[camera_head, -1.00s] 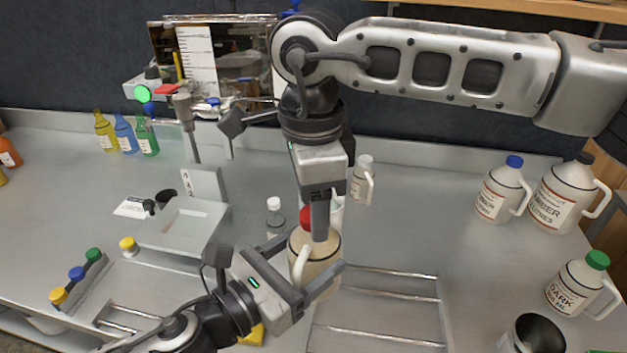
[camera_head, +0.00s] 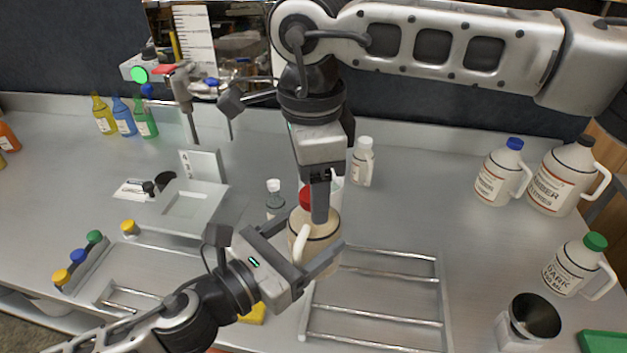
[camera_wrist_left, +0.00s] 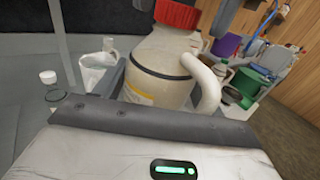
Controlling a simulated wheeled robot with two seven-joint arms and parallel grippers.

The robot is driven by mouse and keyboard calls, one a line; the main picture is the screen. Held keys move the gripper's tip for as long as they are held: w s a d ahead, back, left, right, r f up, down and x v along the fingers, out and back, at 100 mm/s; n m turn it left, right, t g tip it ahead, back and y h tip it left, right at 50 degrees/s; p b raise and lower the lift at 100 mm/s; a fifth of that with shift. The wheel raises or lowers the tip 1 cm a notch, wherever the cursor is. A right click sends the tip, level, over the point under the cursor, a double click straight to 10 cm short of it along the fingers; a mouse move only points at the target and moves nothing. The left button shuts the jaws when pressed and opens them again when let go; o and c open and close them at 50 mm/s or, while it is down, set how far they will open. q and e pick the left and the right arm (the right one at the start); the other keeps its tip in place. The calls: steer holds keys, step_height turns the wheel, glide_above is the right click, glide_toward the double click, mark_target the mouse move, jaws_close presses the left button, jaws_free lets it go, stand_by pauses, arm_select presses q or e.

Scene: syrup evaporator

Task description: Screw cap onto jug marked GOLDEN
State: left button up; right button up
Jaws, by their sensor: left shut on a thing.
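A cream jug (camera_head: 325,228) with a side handle and a red cap (camera_head: 306,197) at its mouth stands upright near the middle of the head view. In the left wrist view the jug (camera_wrist_left: 162,60) shows a dark band and part of a yellowish label, with the red cap (camera_wrist_left: 177,15) on top; no marking is readable. My left gripper (camera_head: 310,258) is shut around the jug's body from the lower left. My right gripper (camera_head: 318,200) points straight down from above, its fingers beside the red cap. Whether they press on the cap is unclear.
A wire rack (camera_head: 385,322) lies right of the jug. Small white-capped bottles (camera_head: 363,165) and (camera_head: 274,197) stand close by. Blue-capped (camera_head: 497,180), black-capped (camera_head: 562,180) and green-capped (camera_head: 575,268) jugs and a dark-mouthed cup (camera_head: 530,320) stand right. A cap holder (camera_head: 85,262) is left.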

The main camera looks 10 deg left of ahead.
arm_select(q)
steer(key=shift+r, duration=0.15)
arm_select(e)
step_height(320, 180, up, 12)
stand_by(0.5)
steer(key=shift+a, duration=0.1)
stand_by(0.3)
